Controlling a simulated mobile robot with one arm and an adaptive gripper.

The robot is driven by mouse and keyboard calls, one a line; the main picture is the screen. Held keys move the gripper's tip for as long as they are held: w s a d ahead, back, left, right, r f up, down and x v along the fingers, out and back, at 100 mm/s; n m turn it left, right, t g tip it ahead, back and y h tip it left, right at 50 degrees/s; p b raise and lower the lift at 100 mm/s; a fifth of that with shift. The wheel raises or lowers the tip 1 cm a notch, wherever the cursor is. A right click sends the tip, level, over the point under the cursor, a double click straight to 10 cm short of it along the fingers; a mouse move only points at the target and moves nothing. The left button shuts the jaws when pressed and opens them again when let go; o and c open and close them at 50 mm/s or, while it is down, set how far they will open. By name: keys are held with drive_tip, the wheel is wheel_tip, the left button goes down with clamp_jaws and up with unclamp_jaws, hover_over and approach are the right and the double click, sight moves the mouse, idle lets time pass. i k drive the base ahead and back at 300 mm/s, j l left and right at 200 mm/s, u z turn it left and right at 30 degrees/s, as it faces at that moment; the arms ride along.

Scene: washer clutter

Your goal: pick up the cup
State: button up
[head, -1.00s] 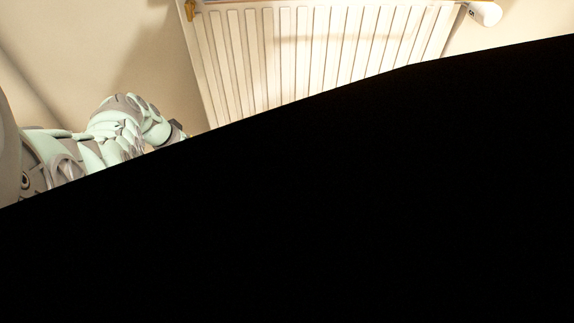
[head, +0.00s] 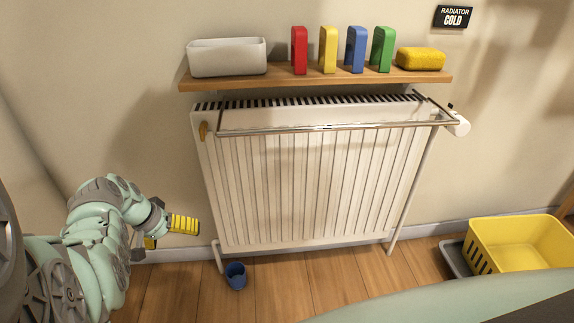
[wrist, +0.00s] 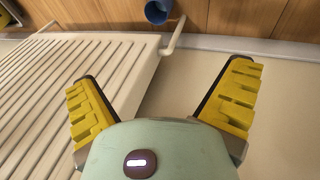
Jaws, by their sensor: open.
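A small blue cup (head: 235,277) stands on the wooden floor at the radiator's lower left, its opening facing up. It also shows at the top edge of the wrist view (wrist: 157,12), partly cut off. My gripper (head: 170,231) is in the air to the upper left of the cup in the head view, its yellow fingers apart. In the wrist view my gripper (wrist: 160,76) is open and empty, with the cup well beyond the fingertips. No contact with the cup shows.
A white radiator (head: 310,190) with a rail and pipes stands beside the cup. Above it, a wooden shelf (head: 283,83) holds a white bin (head: 227,58), several coloured blocks and a yellow sponge (head: 420,59). A yellow basket (head: 515,245) sits at right. Floor left of the cup is clear.

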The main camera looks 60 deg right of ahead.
sight(235, 274)
drive_tip(key=k, duration=1)
